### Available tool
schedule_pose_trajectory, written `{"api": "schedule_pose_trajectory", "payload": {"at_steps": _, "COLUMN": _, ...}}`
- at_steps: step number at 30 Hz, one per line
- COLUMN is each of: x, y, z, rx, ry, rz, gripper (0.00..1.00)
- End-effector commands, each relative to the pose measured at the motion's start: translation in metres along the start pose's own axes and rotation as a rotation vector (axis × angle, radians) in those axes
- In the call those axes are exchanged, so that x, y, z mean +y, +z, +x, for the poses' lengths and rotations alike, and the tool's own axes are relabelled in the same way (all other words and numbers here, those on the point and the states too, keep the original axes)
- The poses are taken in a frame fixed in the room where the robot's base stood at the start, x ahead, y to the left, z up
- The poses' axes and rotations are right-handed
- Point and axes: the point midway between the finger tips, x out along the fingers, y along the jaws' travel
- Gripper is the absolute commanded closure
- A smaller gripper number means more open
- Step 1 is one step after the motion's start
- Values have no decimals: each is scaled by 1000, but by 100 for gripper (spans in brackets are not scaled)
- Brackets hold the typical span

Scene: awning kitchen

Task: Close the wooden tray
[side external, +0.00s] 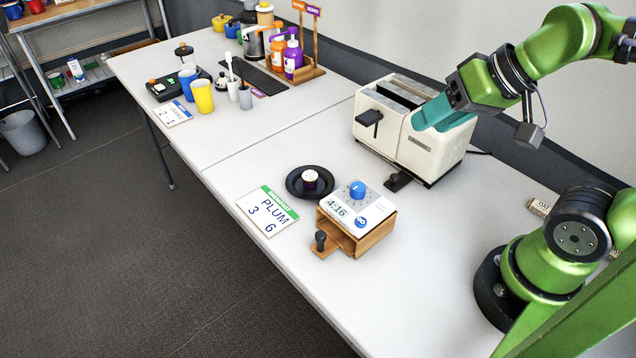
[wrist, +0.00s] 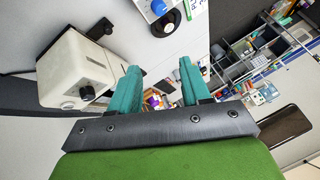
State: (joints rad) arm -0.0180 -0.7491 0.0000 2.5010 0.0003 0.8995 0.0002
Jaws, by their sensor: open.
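The wooden tray (side external: 326,252) sticks out at the lower left of a small wooden housing (side external: 375,238) on the white table in the side view. A dark knob (side external: 320,237) stands at its outer end. A white timer with a blue dial (side external: 358,190) sits on top of the housing; the blue dial also shows at the top of the wrist view (wrist: 158,7). I cannot make out the tray in the wrist view. My gripper (side external: 432,118) is open and empty, up and to the right of the tray, overlapping the toaster in the side view. Its teal fingers (wrist: 158,80) stand apart in the wrist view.
A cream toaster (side external: 400,140) with a dark lever stands behind the housing. Cups and bottles crowd the far table. The table's front edge is near the tray.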

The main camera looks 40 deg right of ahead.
Motion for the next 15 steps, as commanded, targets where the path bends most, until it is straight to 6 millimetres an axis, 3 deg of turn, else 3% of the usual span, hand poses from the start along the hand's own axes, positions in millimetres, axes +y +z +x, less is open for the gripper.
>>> {"api": "schedule_pose_trajectory", "payload": {"at_steps": 2, "x": 0, "y": 0, "z": 0, "rx": 0, "ry": 0, "rz": 0, "gripper": 53}}
{"api": "schedule_pose_trajectory", "payload": {"at_steps": 8, "x": -8, "y": 10, "z": 14, "rx": -74, "ry": -2, "rz": -36, "gripper": 84}}
{"api": "schedule_pose_trajectory", "payload": {"at_steps": 11, "x": -25, "y": 8, "z": 30, "rx": -151, "ry": 1, "rz": -94, "gripper": 99}}
{"api": "schedule_pose_trajectory", "payload": {"at_steps": 15, "x": -60, "y": 2, "z": 56, "rx": -293, "ry": 26, "rz": -253, "gripper": 100}}
